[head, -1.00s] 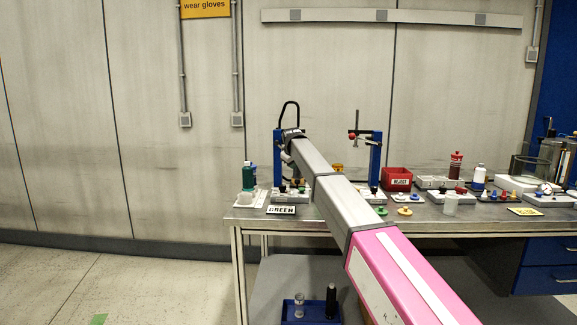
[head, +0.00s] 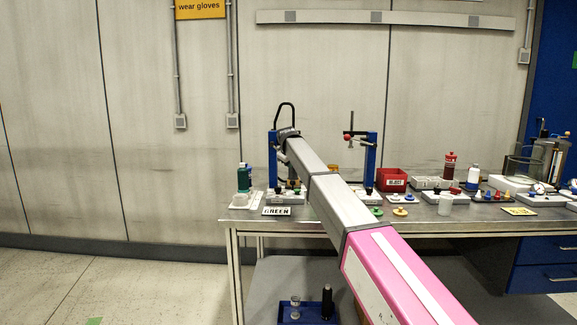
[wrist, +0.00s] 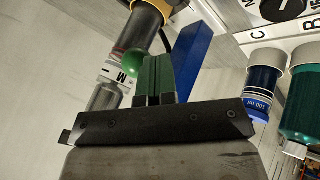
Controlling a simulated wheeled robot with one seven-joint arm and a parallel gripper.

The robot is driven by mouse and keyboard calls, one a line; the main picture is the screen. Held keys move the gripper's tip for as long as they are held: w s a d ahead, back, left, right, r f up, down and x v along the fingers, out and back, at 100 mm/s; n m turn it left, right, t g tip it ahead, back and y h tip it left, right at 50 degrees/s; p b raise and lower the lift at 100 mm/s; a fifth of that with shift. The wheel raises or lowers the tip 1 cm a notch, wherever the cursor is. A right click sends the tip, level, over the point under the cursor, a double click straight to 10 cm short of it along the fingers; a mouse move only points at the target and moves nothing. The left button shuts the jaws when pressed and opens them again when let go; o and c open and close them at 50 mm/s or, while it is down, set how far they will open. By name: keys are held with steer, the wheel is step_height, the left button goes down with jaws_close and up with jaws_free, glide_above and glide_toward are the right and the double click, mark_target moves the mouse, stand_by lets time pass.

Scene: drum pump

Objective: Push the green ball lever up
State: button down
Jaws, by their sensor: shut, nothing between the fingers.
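The green ball (wrist: 132,62) of the lever shows in the wrist view, just left of my fingertips, beside a dark cylinder with an orange band. My gripper (wrist: 157,62) is shut and empty, its dark green fingers close to the ball. I cannot tell whether they touch it. In the head view my arm reaches to the left blue pump stand (head: 272,155), and its end covers part of that stand. The ball and my fingertips cannot be made out there. A sign reading GREEN (head: 276,211) lies at the bench's front edge.
A second blue stand (head: 371,160) with a red ball (head: 347,137) is to the right. A green bottle (head: 243,177) stands at the bench's left end. A red box (head: 393,180), several bottles and small parts crowd the right side.

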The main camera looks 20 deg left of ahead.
steer(key=shift+r, duration=0.1)
steer(key=d+r+n+t+h, duration=0.2)
steer(key=d+r+n+h, duration=0.1)
steer(key=r+h, duration=0.4)
steer(key=shift+w+r+t+h, duration=0.3)
steer(key=shift+w+r, duration=0.1)
steer(key=shift+r, duration=0.5)
steer(key=shift+r, duration=0.65)
steer(key=shift+s+d, duration=0.1)
